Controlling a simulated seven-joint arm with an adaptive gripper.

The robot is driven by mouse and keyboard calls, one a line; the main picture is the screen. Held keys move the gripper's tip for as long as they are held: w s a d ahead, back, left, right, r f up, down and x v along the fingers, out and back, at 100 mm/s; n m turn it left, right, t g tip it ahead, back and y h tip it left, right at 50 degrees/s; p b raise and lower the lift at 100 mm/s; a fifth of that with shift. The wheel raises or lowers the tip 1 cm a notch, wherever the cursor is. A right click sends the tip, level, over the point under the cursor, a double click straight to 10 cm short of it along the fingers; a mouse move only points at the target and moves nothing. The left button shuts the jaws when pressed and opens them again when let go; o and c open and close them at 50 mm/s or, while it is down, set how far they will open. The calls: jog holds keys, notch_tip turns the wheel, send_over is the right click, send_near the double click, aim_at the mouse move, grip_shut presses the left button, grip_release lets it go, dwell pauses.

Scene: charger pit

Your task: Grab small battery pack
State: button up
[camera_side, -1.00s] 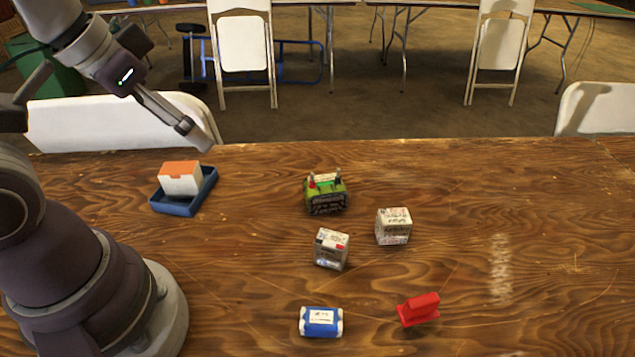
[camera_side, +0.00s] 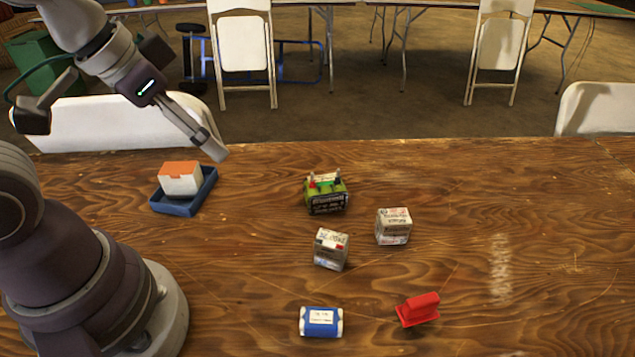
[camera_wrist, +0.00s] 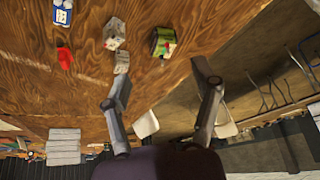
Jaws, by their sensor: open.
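Several battery-like blocks stand on the wooden table; I cannot tell which one is the small battery pack. A blue and white pack (camera_side: 321,321) lies near the front, also at the top left of the wrist view (camera_wrist: 62,14). A grey-white block (camera_side: 331,249) stands behind it, and a white printed block (camera_side: 394,226) is to the right. A green and black block (camera_side: 326,194) with terminals on top is farthest back; it shows in the wrist view (camera_wrist: 163,42). My gripper (camera_wrist: 160,70) is open and empty, above the table's far-left side, apart from all blocks.
A blue tray (camera_side: 182,207) holding an orange and white box (camera_side: 181,179) sits on the left, just below my gripper. A red clamp-like object (camera_side: 418,309) is at the front right. The table's right side is clear. White chairs (camera_side: 241,55) stand beyond the far edge.

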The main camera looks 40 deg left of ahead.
jog(key=w+d+f+m+g+h, duration=0.1)
jog(key=d+f+m+h, duration=0.1)
jog(key=d+f+m, duration=0.45)
jog(key=m+g+h, duration=0.1)
jog(key=m+g, duration=0.1)
jog(key=m, duration=0.1)
send_near(321, 317)
jog(key=shift+n, duration=0.25)
jog(key=x, duration=0.4)
jog(key=shift+s+f, duration=0.1)
jog(key=shift+f, duration=0.1)
jog(key=shift+x, duration=2.95)
grip_shut()
